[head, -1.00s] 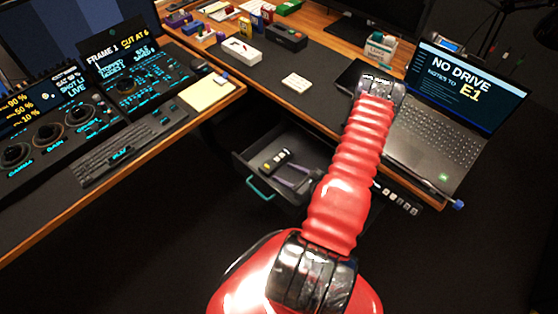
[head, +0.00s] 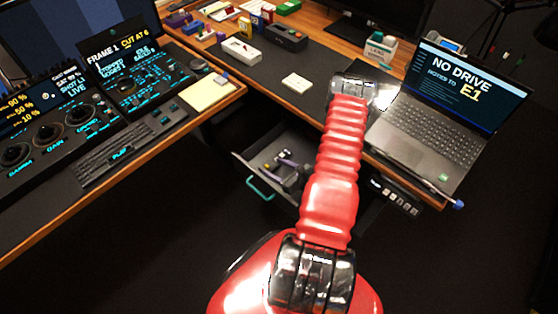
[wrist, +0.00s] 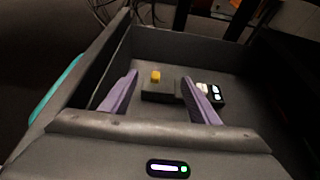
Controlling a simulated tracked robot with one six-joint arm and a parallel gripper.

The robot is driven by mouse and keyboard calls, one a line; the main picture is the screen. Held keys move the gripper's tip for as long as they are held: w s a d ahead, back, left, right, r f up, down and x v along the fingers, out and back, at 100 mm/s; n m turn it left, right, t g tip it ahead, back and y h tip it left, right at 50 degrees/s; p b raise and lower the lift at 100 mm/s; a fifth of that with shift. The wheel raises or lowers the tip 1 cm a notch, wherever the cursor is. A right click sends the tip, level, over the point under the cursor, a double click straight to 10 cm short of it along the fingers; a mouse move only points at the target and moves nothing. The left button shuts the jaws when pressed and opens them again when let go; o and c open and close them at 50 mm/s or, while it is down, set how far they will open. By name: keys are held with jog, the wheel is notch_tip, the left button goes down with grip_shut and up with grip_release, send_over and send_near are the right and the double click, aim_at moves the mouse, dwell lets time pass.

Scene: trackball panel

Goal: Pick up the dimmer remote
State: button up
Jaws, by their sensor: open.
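The dimmer remote appears to be the dark, long block (wrist: 158,91) lying in the open drawer (wrist: 185,50), with a yellow button at one end and pale buttons at the other. My gripper (wrist: 160,79) is open, its two purple fingers reaching into the drawer. In the wrist view, the yellow end shows between the fingers. The right finger covers part of the remote, and the pale buttons show beyond it. I cannot tell whether the fingers touch it. In the head view, the remote (head: 266,167) is small and partly hidden by my fingers.
The drawer's front has a teal handle (head: 260,188); its walls surround my fingers. A button strip (head: 396,196) sits under the desk.

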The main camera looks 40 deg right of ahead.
aim_at(267, 164)
jog(key=shift+x, duration=1.85)
jog(key=shift+c, duration=0.2)
jog(key=c, duration=0.8)
jog(key=shift+r, duration=0.1)
jog(key=shift+r, duration=4.95)
